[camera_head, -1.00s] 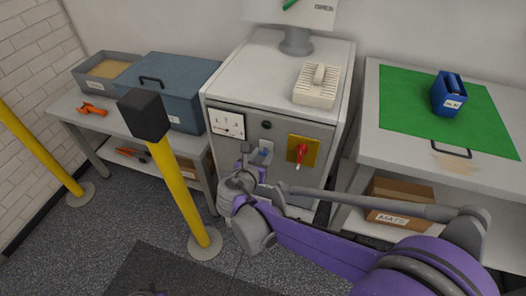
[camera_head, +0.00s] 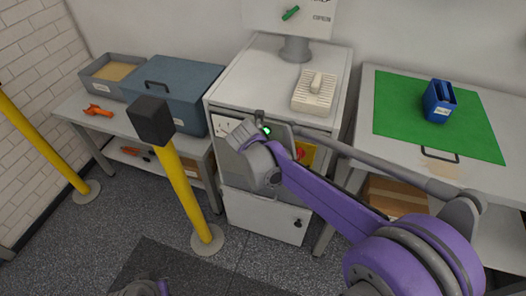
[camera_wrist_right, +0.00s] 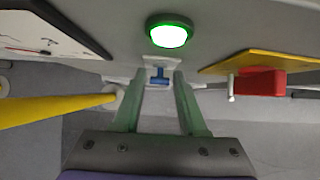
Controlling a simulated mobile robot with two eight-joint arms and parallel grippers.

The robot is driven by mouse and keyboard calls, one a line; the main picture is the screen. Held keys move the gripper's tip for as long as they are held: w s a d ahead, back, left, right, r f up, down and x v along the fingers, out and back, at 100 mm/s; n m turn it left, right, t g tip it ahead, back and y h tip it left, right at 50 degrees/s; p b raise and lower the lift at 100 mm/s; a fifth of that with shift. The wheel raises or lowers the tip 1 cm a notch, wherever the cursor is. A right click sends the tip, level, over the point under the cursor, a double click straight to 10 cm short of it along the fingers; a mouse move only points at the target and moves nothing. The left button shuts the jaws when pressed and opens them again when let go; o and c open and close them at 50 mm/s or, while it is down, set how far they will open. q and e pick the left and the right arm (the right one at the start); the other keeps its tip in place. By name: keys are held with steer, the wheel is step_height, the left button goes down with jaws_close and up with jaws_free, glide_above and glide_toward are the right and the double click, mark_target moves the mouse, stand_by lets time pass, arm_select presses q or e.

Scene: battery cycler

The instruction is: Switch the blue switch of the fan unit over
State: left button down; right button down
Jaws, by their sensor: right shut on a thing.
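The blue switch (camera_wrist_right: 157,80) sits on a small pale plate on the cabinet's front panel, below a round lamp (camera_wrist_right: 169,36) that glows green. My right gripper (camera_wrist_right: 162,75) has its fingers on either side of the switch and is shut on it. In the head view the lit lamp (camera_head: 266,131) shows just above my right wrist, on the front of the grey cabinet (camera_head: 228,85). My wrist hides the switch and the fingertips there.
A red handle on a yellow plate (camera_wrist_right: 236,62) is right of the switch, and a dial meter (camera_wrist_right: 40,30) is left. A yellow post (camera_head: 185,195) with a black top stands in front, left of my right arm. A green mat (camera_head: 400,105) lies on the right table.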

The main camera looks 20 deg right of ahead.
stand_by(0.3)
steer(key=shift+c, duration=2.3)
jaws_free()
steer(key=p+v, duration=0.1)
steer(key=v, duration=1)
steer(key=shift+p, duration=0.3)
steer(key=shift+f, duration=0.1)
steer(key=s+d+m+y+p, duration=0.1)
steer(key=s+d+m+p, duration=0.2)
steer(key=s+m, duration=0.8)
steer(key=s+d+m+y+p, duration=0.2)
steer(key=s+m+p, duration=0.5)
steer(key=s+m, duration=0.5)
steer(key=m, duration=0.6)
steer(key=shift+d+r+y, duration=0.3)
steer(key=shift+d+r, duration=0.1)
